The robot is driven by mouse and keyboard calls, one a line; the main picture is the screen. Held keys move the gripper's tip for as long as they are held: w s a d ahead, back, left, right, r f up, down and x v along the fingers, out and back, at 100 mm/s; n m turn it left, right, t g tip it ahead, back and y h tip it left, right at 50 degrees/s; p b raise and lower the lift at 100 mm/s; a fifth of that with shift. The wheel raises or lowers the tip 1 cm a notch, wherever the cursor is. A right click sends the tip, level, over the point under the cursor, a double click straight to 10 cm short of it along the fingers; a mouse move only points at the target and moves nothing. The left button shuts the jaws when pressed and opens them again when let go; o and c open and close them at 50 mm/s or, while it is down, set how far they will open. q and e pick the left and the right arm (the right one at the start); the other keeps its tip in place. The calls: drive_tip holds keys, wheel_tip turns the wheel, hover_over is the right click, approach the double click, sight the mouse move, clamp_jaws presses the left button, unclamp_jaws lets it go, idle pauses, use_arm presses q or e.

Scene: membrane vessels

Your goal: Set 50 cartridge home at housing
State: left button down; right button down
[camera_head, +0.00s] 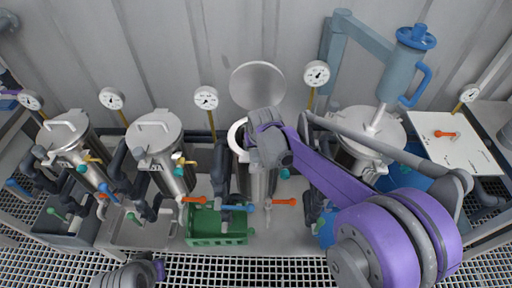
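The open housing (259,183) is an upright metal vessel in the middle, with its round lid (257,84) swung up behind it. A pale rim (236,132) shows at its mouth, left of my wrist. I cannot tell whether this is the housing's edge or a cartridge. My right arm reaches in from the right, and its gripper (270,145) is over the mouth. Its fingertips are hidden below the wrist, so I cannot see whether it holds anything. No cartridge is clearly seen. Part of my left arm shows at the bottom left; its gripper is not visible.
Two closed vessels (66,134) (155,137) stand to the left. Another vessel (369,132) stands right, beneath a blue hoist (399,75). A green crate (213,235) and coloured valve handles (286,202) lie in front. A white board (463,145) is far right.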

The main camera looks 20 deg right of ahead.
drive_tip(key=shift+f, duration=0.15)
unclamp_jaws()
drive_tip(key=v, duration=1)
drive_tip(key=shift+r+p, duration=0.4)
drive_tip(key=shift+s, duration=0.15)
